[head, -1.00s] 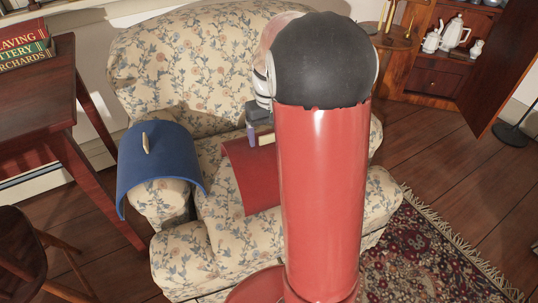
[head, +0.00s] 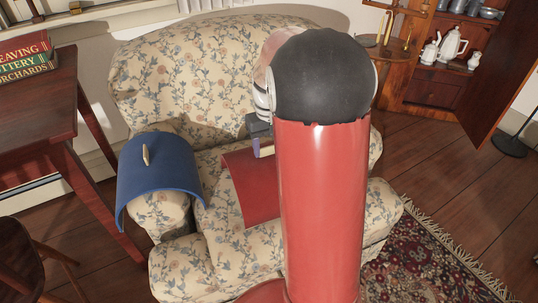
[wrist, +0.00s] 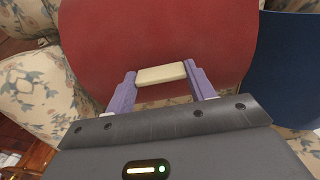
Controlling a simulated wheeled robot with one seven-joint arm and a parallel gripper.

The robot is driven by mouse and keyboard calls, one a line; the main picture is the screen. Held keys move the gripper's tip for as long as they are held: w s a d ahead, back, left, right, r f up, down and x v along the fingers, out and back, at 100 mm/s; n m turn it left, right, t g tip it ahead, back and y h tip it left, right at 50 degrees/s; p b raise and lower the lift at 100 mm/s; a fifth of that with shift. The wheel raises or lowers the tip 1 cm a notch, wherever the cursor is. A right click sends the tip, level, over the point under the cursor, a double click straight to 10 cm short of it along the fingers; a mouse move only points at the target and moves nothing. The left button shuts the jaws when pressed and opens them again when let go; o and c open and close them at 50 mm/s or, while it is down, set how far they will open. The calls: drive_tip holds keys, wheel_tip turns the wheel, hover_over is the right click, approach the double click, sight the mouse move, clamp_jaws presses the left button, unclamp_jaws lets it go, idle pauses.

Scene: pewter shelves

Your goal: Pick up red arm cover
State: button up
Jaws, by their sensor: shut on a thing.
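The red arm cover (head: 246,187) is a curved red sheet at the floral armchair, partly hidden behind my red column in the head view. In the wrist view the red cover (wrist: 155,35) fills the upper middle. A cream handle (wrist: 161,74) stands out from it. My gripper (wrist: 162,77) has its two purple fingers at the two ends of this handle, shut on it. In the head view my gripper (head: 256,146) is at the top edge of the cover. I cannot tell whether the cover touches the chair.
A blue arm cover (head: 160,170) with a cream handle lies over the chair's left arm. The floral armchair (head: 190,60) surrounds the red cover. A dark wooden table (head: 35,105) with books stands at left. A cabinet (head: 430,88) with white teapots stands at back right.

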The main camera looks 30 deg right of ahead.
wheel_tip(320, 180, up, 20)
drive_tip(key=p, duration=0.1)
idle(0.6)
